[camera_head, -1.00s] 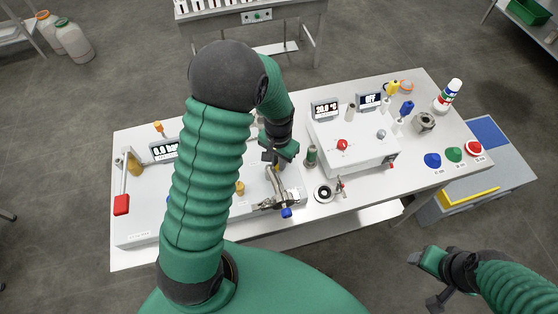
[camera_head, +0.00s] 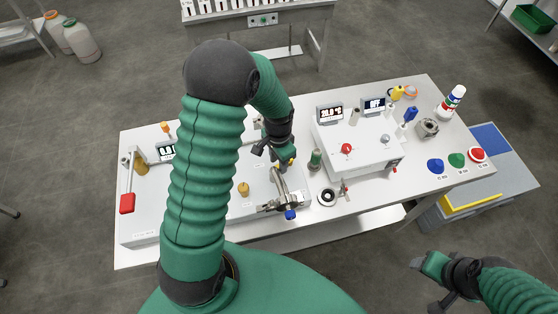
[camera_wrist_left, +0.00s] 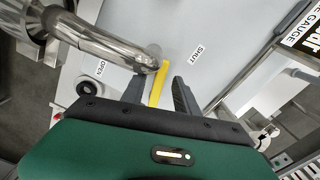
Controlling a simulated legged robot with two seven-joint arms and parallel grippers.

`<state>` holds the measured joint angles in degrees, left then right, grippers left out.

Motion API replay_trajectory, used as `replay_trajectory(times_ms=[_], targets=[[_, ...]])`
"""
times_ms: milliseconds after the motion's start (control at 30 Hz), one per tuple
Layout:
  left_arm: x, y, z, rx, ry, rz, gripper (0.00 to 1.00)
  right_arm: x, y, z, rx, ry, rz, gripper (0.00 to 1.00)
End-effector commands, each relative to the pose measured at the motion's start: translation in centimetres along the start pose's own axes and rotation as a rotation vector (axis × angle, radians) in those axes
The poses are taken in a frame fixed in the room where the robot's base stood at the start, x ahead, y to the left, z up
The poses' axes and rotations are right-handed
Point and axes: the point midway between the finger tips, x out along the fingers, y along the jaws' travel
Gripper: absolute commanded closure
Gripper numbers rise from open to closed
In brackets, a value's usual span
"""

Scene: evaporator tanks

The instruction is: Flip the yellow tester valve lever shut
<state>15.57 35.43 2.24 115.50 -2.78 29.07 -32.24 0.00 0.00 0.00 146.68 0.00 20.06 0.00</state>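The yellow lever (camera_wrist_left: 158,83) of the tester valve shows in the left wrist view beside a shiny bent metal pipe (camera_wrist_left: 110,45). It stands between the two fingers of my left gripper (camera_wrist_left: 160,88), nearer the left finger. The fingers are apart, with a clear gap to the right of the lever. An OPEN label (camera_wrist_left: 100,68) lies to the left of the lever and a SHUT label (camera_wrist_left: 196,54) to the right. In the head view my left gripper (camera_head: 277,157) is over the bench by the pipe. My right gripper (camera_head: 432,280) is off the bench at lower right; its fingers are unclear.
The white bench (camera_head: 350,205) carries a control box (camera_head: 352,145) with displays right of the pipe. A red-ended handle (camera_head: 127,203) is at left. Blue, green and red caps (camera_head: 456,160) lie at right. My left arm hides part of the bench.

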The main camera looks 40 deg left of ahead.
Motion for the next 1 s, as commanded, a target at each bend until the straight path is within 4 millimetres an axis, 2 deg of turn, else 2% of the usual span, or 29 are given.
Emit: replay_trajectory(times_ms=[167,267,700,833,1000], targets=[[-0.2,0.0,-0.1,0.000,0.001,0.000,0.64,0.1,0.0,0.0,0.000,0.000,0.000,0.41],[-1.5,-0.1,-0.1,0.000,0.004,-0.002,0.64,0.3,0.0,0.1,0.000,0.000,0.000,0.41],[-13.6,-0.1,0.0,-0.001,0.006,-0.003,0.64,1.5,0.0,0.3,0.000,0.000,0.000,0.41],[-15.8,-0.1,0.0,-0.001,0.002,0.000,0.64,1.6,0.0,0.4,0.000,0.000,0.000,0.41],[-16.8,-0.1,0.1,0.000,0.001,0.002,0.64,1.6,0.0,0.4,0.000,0.000,0.000,0.41]])
